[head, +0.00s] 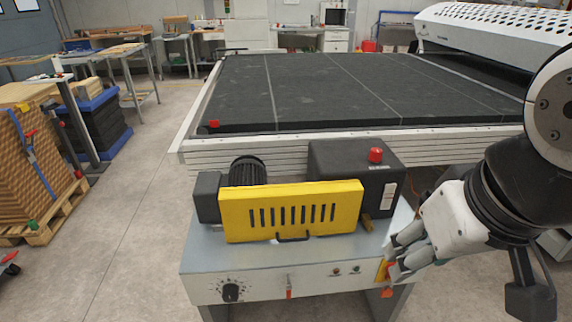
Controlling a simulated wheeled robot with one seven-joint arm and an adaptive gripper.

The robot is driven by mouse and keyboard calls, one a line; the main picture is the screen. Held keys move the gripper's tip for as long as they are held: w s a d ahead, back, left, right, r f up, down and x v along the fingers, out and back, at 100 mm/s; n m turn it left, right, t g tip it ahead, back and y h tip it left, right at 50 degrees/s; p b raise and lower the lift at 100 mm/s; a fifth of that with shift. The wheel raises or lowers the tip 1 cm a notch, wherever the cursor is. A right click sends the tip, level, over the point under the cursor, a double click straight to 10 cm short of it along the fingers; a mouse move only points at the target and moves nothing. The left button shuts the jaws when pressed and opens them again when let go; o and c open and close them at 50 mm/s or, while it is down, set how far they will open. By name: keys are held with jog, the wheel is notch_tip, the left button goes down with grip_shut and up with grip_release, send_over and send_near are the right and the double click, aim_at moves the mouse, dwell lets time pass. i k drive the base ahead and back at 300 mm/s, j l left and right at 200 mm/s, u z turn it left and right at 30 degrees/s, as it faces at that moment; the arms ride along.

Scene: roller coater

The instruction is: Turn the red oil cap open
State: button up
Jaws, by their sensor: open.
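The red oil cap (376,155) sits on top of a dark gearbox housing (345,160), behind the yellow slotted guard (290,210). My gripper (392,262) is at the lower right, over the right edge of the grey machine top. It is open, below and to the right of the cap in the picture and apart from it.
A black motor (247,170) stands left of the gearbox. The wide dark conveyor bed (340,90) lies behind, with a white perforated hood (500,25) at right. Wood stacks (35,160) stand at left beyond clear floor.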

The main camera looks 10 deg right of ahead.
aim_at(375, 155)
jog(key=i+u, duration=0.25)
jog(key=i, duration=0.3)
jog(key=i+l+u, duration=0.2)
jog(key=i, duration=0.3)
jog(key=j, duration=0.05)
